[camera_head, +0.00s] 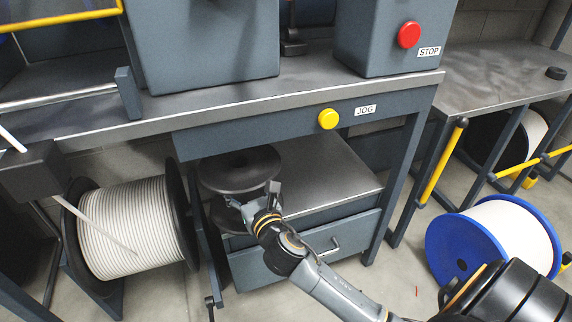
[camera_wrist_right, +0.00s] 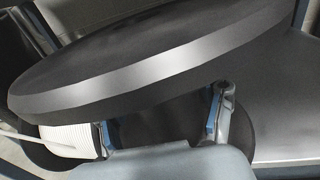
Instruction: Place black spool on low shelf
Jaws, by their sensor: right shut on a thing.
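The black spool (camera_head: 240,168) is at the left end of the low shelf (camera_head: 335,185), below the workbench. It looks upright, its wide upper flange nearly level and its lower flange partly hidden behind my right gripper. My right gripper (camera_head: 258,208) comes in from the lower right and is shut on the spool's core, below the upper flange. In the right wrist view the upper flange (camera_wrist_right: 160,65) fills the top, and the blue-padded fingers (camera_wrist_right: 160,125) sit on either side of the dark core. Whether the lower flange touches the shelf cannot be told. My left gripper is not in view.
A drawer (camera_head: 315,245) is below the shelf. A large cable reel (camera_head: 130,225) stands close left of it. A blue-flanged reel (camera_head: 460,250) stands on the floor at right. The bench edge with a yellow JOG button (camera_head: 328,119) overhangs the shelf. The shelf's right part is clear.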

